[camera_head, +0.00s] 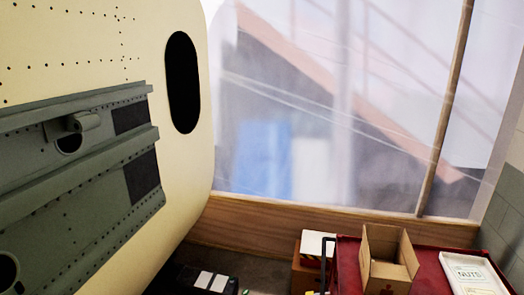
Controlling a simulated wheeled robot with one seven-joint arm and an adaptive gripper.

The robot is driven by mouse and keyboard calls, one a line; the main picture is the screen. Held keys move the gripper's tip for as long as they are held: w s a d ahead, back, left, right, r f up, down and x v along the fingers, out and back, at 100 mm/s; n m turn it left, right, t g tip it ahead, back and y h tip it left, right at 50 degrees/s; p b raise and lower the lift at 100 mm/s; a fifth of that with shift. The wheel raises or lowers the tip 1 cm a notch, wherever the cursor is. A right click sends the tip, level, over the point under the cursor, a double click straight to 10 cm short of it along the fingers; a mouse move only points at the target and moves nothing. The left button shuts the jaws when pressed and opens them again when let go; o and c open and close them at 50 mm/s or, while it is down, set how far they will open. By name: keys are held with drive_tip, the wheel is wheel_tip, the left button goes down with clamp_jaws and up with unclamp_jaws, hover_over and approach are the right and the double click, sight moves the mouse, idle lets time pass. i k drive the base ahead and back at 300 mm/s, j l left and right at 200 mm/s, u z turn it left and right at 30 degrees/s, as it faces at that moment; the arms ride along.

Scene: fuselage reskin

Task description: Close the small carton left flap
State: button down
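The small carton (387,276) is a brown cardboard box at the lower right, standing on a red surface (346,270). Its top is open and I see into part of it. Its left flap (364,243) stands up, and a flap also shows raised on the right side (409,252). The lower part of the carton is near the bottom edge of the view. My gripper is not in view.
A white packet marked NUTS (470,273) lies right of the carton. A white-topped box (317,243) with a striped edge stands to its left. A dark case (205,280) is at bottom centre. The cream fuselage (90,40) with green panels fills the left.

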sight(388, 234)
drive_tip(key=i+l, duration=0.15)
drive_tip(key=i, duration=0.3)
drive_tip(key=i+l, duration=0.2)
drive_tip(key=i, duration=0.2)
drive_tip(key=i+l, duration=0.15)
drive_tip(key=i, duration=0.3)
